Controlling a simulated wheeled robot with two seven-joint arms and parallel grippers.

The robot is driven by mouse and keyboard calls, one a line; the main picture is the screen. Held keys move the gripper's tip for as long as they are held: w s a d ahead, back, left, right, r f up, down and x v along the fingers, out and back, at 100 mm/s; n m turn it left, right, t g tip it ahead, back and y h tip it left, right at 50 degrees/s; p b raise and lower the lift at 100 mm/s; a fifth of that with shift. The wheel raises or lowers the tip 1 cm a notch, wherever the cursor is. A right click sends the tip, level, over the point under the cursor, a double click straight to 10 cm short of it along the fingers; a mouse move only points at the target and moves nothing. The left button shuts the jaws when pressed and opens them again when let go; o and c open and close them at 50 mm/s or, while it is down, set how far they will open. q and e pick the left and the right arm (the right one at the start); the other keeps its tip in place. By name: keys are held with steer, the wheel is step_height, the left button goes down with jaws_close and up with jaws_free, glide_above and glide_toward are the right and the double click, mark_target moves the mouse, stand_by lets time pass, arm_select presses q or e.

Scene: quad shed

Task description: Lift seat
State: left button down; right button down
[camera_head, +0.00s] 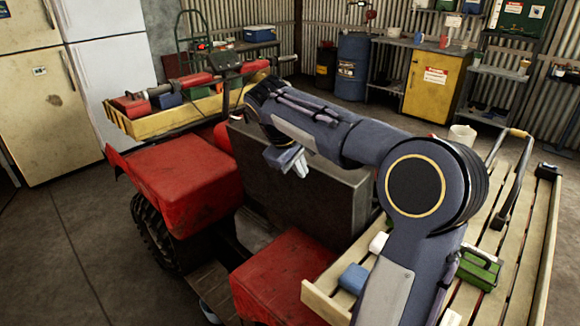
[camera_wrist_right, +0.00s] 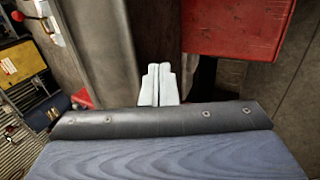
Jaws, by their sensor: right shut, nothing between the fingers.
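The quad's seat (camera_head: 305,200) is a large dark grey block in the middle of the head view, between the red bodywork. Whether it is tilted up is hard to tell. My right arm reaches across above it from the right. My right gripper (camera_head: 300,164) is shut and empty, its pale fingertips in front of the seat's upper part. In the right wrist view the closed fingers (camera_wrist_right: 158,84) show beside a grey surface (camera_wrist_right: 98,45), probably the seat. Contact cannot be told. My left gripper is out of view.
Red fenders (camera_head: 180,180) flank the seat. A yellow front rack (camera_head: 190,108) holds tools. A slatted wooden rack (camera_head: 525,215) at the right carries a green box (camera_head: 480,268) and a blue block (camera_head: 353,278). Fridges (camera_head: 110,85) stand at the back left.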

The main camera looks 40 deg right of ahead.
mark_target(319, 158)
steer(key=shift+d+r, duration=0.1)
steer(key=shift+d, duration=0.4)
steer(key=d+r+p, duration=0.1)
steer(key=d, duration=0.1)
steer(key=d+r+p, duration=0.1)
steer(key=d+p, duration=0.1)
steer(key=d+r+p, duration=0.1)
steer(key=p, duration=0.1)
steer(key=shift+w+d, duration=0.3)
steer(key=shift+d, duration=0.3)
steer(key=shift+f, duration=0.1)
